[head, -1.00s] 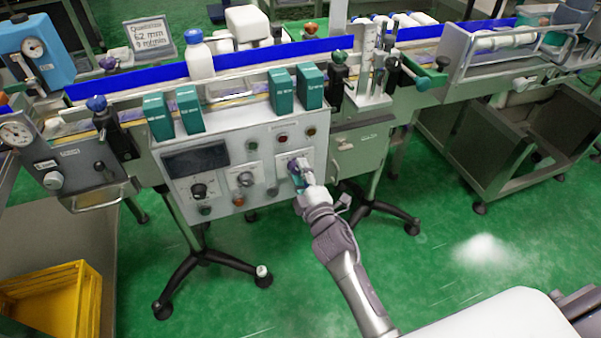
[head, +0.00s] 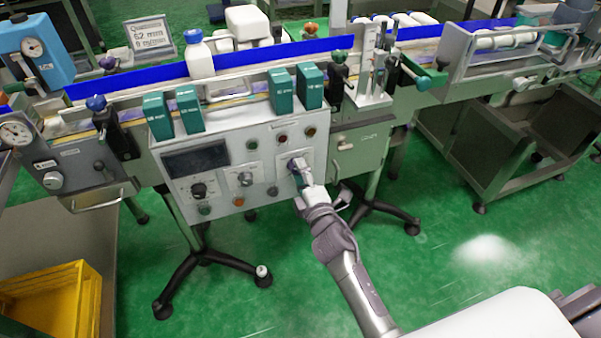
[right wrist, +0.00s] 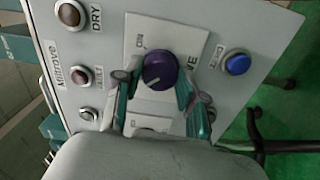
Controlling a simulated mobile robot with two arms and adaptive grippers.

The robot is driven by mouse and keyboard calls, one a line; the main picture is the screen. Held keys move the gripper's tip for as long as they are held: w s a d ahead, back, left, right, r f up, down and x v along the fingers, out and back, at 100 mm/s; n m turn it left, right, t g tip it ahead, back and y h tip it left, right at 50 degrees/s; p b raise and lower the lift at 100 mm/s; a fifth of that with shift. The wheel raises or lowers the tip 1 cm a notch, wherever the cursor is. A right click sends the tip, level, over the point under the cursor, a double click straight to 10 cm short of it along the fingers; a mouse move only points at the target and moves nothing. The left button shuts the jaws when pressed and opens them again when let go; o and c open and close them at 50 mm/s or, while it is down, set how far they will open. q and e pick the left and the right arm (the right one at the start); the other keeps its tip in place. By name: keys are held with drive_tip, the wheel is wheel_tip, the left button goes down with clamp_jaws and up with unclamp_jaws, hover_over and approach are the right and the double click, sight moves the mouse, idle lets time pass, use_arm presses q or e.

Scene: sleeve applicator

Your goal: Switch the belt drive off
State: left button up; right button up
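The drive knob (right wrist: 160,70) is a round purple dial on a pale plate in the right wrist view. An "ON" mark is to its upper left, and a partly hidden label ending in "VE" is to its right. Its pale pointer mark faces down and slightly left. My right gripper (right wrist: 156,84) is open, with one teal finger on each side of the knob. A gap shows between the left finger and the knob; whether the right finger touches it I cannot tell. In the head view my right gripper (head: 298,171) is at the control panel's right part, mostly covering the knob. My left gripper is not in view.
The grey control panel (head: 225,185) carries other dials, lamps and a dark display. A blue button (right wrist: 237,64) is right of the knob. A yellow crate (head: 60,295) stands at lower left.

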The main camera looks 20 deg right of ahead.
drive_tip(key=o, duration=0.5)
drive_tip(key=shift+c, duration=0.2)
drive_tip(key=s, duration=1.2)
drive_tip(key=shift+d, duration=0.2)
drive_tip(key=shift+f, duration=0.15)
